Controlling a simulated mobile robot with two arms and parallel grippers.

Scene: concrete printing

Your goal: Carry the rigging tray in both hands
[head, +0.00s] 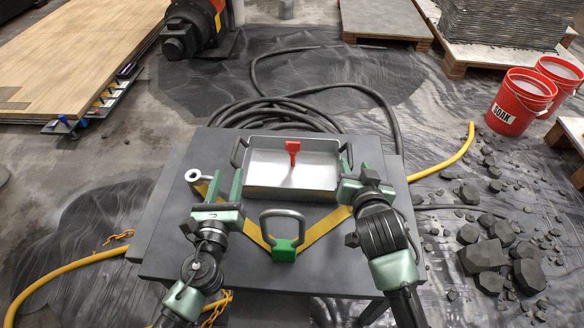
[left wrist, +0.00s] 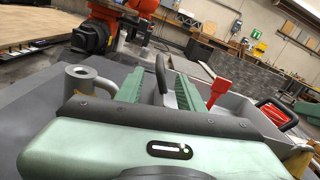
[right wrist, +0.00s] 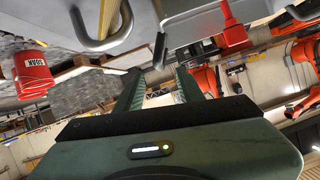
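The rigging tray (head: 262,191), a shallow light-grey metal box with a dark handle at each end, lies flat on a dark grey table (head: 170,255). A red tool (head: 292,150) stands up inside it. My left gripper (head: 226,178) is open at the tray's left end. In the left wrist view the left handle (left wrist: 161,73) shows between its green fingers (left wrist: 158,88). My right gripper (head: 357,170) is open at the right end. In the right wrist view the right handle (right wrist: 160,50) shows between its fingers (right wrist: 158,85). I cannot tell whether either touches.
A shackle with a green base (head: 284,250) and yellow strap stands in front of the tray. A grey cylinder (head: 193,175) stands by my left gripper. Coiled hose (head: 280,112) lies behind the table; red buckets (head: 520,100) and dark rubble (head: 485,255) are at the right.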

